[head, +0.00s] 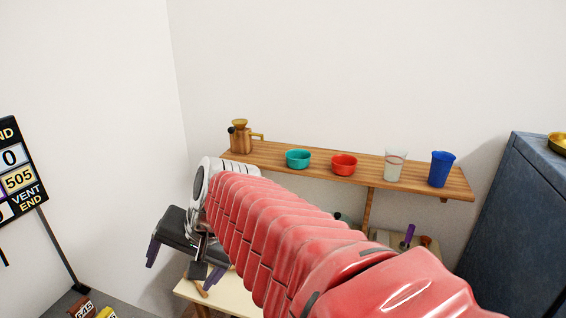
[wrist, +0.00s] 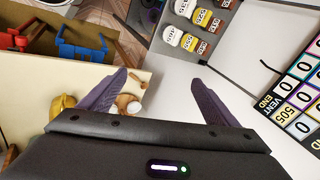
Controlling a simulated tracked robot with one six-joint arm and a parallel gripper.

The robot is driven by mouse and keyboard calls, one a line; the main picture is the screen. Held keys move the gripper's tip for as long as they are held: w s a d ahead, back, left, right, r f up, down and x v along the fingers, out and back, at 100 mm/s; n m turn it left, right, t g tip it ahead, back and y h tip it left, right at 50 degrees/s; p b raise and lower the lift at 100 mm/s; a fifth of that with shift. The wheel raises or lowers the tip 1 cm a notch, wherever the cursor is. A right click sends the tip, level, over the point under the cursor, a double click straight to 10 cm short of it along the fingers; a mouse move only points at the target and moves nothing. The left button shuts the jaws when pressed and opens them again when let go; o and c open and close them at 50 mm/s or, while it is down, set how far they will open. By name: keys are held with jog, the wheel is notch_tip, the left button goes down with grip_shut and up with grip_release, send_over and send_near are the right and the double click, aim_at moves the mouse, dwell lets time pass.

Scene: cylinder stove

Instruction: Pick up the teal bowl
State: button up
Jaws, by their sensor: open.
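The teal bowl is not in the wrist view.
A pale table (head: 222,298) stands below. A blue-grey cabinet (head: 520,230) is at right, a number board (head: 18,175) at left.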

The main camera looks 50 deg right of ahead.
jog(key=w+d+m, duration=0.2)
jog(key=d, duration=0.1)
jog(key=w+d+r+m+t, duration=0.1)
jog(key=w+d+m, duration=0.1)
jog(key=d+m, duration=0.1)
jog(key=w+d+r+m, duration=0.1)
jog(key=w+d+m, duration=0.1)
jog(key=d, duration=0.2)
jog(key=shift+d+m+t+y, duration=0.15)
jog(key=shift+m+t+y, duration=0.25)
jog(key=w+d+r+m+t, duration=0.25)
jog(key=d+m, duration=0.55)
jog(key=d, duration=0.6)
jog(key=s+d+m+t+h, duration=0.1)
jog(key=d+m, duration=0.3)
jog(key=d, duration=0.4)
jog(key=s+d+m+t+h, duration=0.1)
jog(key=s+d+m+h, duration=0.1)
jog(key=d, duration=0.7)
jog(key=s+d+m+t+h, duration=0.1)
jog(key=s+d+m, duration=0.3)
jog(key=d, duration=0.4)
jog(key=shift+s+d+r+m+t+h, duration=0.15)
jog(key=shift+s+r+m+t+h, duration=0.2)
jog(key=shift+m+h, duration=0.35)
jog(key=shift+w, duration=0.1)
jog(key=x, duration=0.8)
jog(key=shift+w+f, duration=0.15)
jog(key=shift+w, duration=0.1)
jog(key=shift+f, duration=0.1)
